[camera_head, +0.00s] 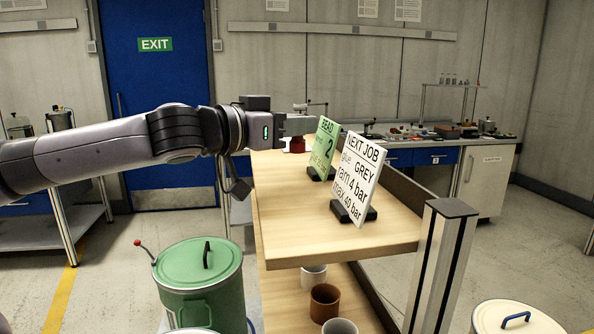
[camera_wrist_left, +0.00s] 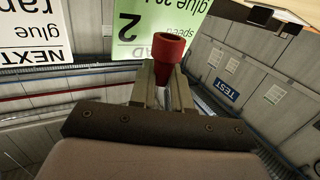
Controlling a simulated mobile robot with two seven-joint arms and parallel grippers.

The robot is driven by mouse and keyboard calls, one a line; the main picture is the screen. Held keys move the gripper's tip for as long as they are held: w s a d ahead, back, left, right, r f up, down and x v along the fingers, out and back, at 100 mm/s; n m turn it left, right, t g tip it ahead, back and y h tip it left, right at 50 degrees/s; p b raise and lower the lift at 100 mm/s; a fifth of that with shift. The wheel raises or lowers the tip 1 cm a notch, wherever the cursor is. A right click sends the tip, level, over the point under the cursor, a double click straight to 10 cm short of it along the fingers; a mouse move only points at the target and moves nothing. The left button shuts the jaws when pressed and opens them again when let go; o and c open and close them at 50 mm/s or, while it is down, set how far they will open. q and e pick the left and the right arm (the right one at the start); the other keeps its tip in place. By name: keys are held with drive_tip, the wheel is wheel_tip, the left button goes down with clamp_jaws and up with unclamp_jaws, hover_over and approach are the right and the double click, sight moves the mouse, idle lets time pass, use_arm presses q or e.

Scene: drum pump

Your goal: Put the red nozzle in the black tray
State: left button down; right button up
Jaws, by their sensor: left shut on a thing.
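My left gripper (camera_head: 297,125) reaches in from the left above the far part of the wooden shelf. It is shut on the red nozzle (camera_head: 297,145), which shows just below the fingers. In the left wrist view the red nozzle (camera_wrist_left: 170,48) sits between the fingertips of the left gripper (camera_wrist_left: 163,80), its round open end pointing away from the palm. I cannot make out a black tray in either view. My right gripper is not in view.
A green sign (camera_head: 322,148) and a white "NEXT JOB" sign (camera_head: 357,180) stand on the wooden shelf (camera_head: 290,225), right of the gripper. Cups (camera_head: 324,302) stand on a lower board. A green lidded drum (camera_head: 200,280) stands left, a cream lid (camera_head: 515,318) lower right.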

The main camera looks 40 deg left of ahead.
use_arm(q)
wheel_tip(320, 180, down, 6)
drive_tip(key=b, duration=0.2)
drive_tip(key=shift+r+b, duration=0.25)
drive_tip(key=shift+b, duration=0.05)
drive_tip(key=c, duration=1.3)
unclamp_jaws()
drive_tip(key=shift+c, duration=0.2)
